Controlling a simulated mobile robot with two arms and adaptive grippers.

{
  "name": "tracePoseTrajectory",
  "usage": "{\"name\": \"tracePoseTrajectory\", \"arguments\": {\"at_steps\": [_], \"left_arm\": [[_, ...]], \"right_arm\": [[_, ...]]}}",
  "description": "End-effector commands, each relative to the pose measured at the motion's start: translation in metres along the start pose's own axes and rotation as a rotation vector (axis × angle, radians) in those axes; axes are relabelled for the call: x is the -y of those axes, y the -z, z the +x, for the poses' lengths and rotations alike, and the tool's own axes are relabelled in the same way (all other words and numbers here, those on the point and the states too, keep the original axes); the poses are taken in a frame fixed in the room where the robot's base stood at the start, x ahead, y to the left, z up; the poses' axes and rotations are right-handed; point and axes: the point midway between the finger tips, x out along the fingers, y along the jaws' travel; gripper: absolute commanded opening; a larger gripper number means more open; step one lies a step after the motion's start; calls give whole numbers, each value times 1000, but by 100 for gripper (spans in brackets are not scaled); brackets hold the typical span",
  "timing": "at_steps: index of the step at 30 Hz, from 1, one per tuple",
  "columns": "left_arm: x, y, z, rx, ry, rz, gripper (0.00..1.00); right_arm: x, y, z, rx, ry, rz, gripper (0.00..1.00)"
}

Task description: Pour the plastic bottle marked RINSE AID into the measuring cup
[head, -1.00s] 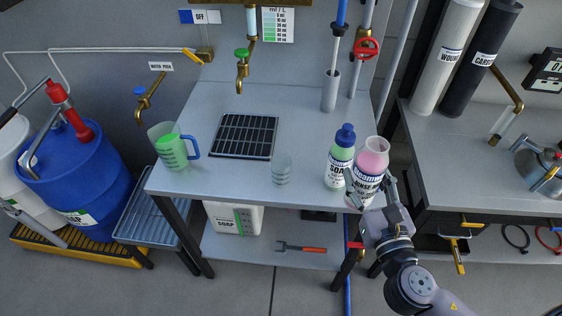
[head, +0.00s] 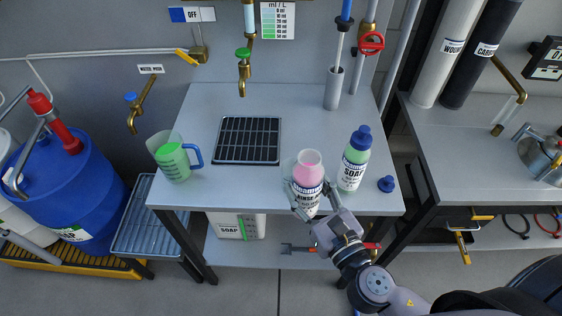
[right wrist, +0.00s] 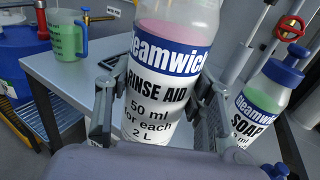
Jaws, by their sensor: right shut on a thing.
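The RINSE AID bottle (head: 308,186) is white with a blue label band, an open top and pink liquid inside. My right gripper (head: 306,205) is shut around its lower part and holds it nearly upright near the table's front edge. The bottle also fills the middle of the right wrist view (right wrist: 160,75), between the fingers (right wrist: 158,115). A small clear cup stands behind the bottle and is almost entirely hidden by it. A larger clear measuring jug (head: 172,160) with a blue handle and green liquid stands at the table's left. My left gripper is not in view.
A SOAP bottle (head: 354,160) with a blue cap stands just right of the RINSE AID bottle. A loose blue cap (head: 386,184) lies at the right of the table (head: 230,187). A black drain grate (head: 247,140) and brass tap (head: 243,75) are at the back.

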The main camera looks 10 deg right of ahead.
Motion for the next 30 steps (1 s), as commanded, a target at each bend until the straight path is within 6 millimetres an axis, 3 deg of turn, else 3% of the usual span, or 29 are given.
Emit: {"name": "tracePoseTrajectory", "arguments": {"at_steps": [6,12,18,30], "left_arm": [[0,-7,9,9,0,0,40],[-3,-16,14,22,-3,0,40],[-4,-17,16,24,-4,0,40],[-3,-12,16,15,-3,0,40]], "right_arm": [[-40,31,42,3,-228,-6,6],[-65,46,65,8,-393,-1,6],[-76,51,76,16,-476,2,6],[-79,51,77,17,-496,6,6]]}}
